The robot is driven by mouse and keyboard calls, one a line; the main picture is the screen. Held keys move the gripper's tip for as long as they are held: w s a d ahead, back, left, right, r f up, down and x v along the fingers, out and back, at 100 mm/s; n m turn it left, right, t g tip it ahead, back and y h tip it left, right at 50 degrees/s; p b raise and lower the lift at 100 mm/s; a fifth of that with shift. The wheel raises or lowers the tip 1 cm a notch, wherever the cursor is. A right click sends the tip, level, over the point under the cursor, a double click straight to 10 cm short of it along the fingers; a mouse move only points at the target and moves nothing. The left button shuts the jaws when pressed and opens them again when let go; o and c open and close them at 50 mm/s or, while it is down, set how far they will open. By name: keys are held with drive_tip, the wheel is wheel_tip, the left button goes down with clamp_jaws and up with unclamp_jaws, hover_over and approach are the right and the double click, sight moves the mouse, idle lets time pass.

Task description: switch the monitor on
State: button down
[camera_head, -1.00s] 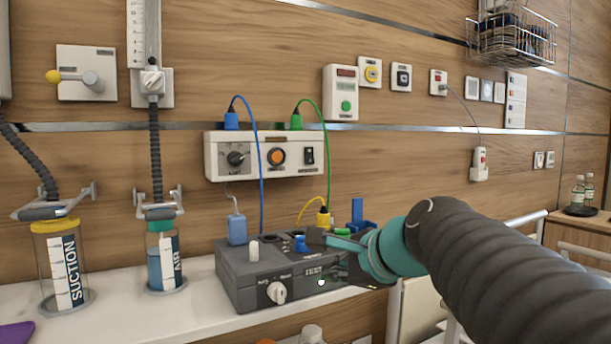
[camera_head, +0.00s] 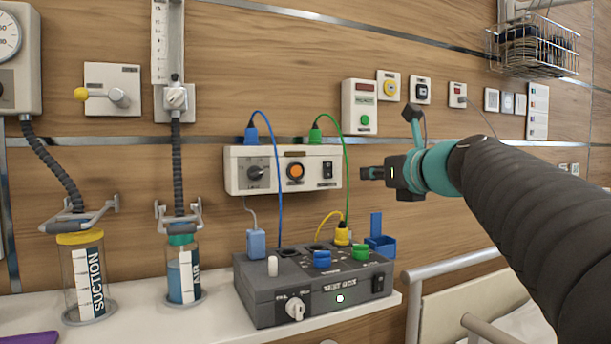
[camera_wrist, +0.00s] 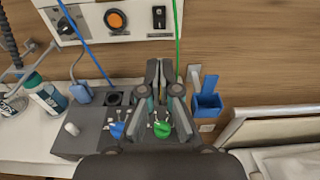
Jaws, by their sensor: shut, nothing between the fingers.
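A white wall panel (camera_head: 283,171) carries a knob (camera_head: 256,173), an orange button (camera_head: 295,171) and a black rocker switch (camera_head: 327,170). Its small labels are unreadable. The panel (camera_wrist: 135,30) and rocker (camera_wrist: 159,17) also show at the top of the wrist view. Below stands a grey box (camera_head: 262,294) with a white knob (camera_head: 295,308), a small bright white lamp (camera_head: 340,298) and a black rocker switch (camera_head: 377,284). Which unit is the monitor I cannot tell. My gripper (camera_head: 366,173) is shut and empty, just right of the panel in the picture; its fingers (camera_wrist: 158,70) point toward the wall.
Blue (camera_head: 278,200) and green (camera_head: 347,180) cables hang from the panel toward the box. Suction (camera_head: 88,280) and air (camera_head: 183,275) jars stand left. A bed rail (camera_head: 470,262) is at the right.

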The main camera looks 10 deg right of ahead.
sight(329, 176)
drive_tip(key=p+x, duration=0.1)
drive_tip(key=x, duration=1.2)
drive_tip(key=shift+w+a+f, duration=0.1)
drive_tip(key=shift+w+a, duration=0.05)
drive_tip(key=shift+w, duration=0.15)
